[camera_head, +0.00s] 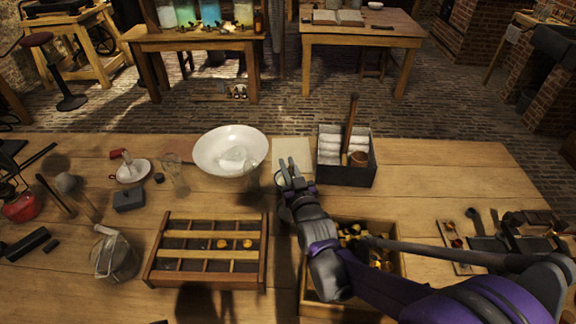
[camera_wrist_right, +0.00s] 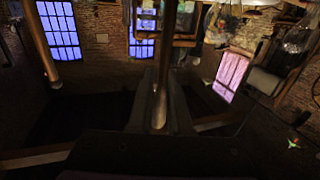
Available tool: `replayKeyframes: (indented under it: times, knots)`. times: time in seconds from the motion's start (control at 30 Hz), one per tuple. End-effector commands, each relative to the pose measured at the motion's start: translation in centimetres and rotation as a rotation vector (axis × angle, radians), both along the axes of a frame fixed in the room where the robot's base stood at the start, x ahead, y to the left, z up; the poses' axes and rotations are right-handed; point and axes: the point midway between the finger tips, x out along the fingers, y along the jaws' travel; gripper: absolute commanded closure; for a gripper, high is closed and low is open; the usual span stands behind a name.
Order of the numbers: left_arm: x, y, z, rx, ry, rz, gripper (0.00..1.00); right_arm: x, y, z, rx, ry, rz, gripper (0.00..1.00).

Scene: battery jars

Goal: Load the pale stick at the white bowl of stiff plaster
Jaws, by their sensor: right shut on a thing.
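The white bowl (camera_head: 210,155) stands at the back middle of the bench, with a pale lump of plaster (camera_head: 235,158) inside, low and to the right of centre. My right gripper (camera_head: 287,170) is just right of the bowl and apart from it, shut on a thin stick. The stick (camera_wrist_right: 160,105) shows in the right wrist view as a light-tipped rod between the jaws (camera_wrist_right: 159,122); dim light hides its true colour. I cannot make it out in the head view. My left gripper is not in view.
A dark box (camera_head: 346,176) with white rolls and an upright brown handle stands right of my gripper. A pale sheet (camera_head: 291,150) lies between bowl and box. A divided wooden tray (camera_head: 206,285) is in front; a clear glass (camera_head: 177,180) stands left of the bowl.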

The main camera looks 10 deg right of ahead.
Motion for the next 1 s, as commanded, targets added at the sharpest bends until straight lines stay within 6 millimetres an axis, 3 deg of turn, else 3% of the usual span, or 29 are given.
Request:
replayKeyframes:
  times: [1.0]
  knots:
    - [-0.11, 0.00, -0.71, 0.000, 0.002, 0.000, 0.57, 0.00, 0.00, -0.80, 0.000, 0.000, 0.000, 1.00]
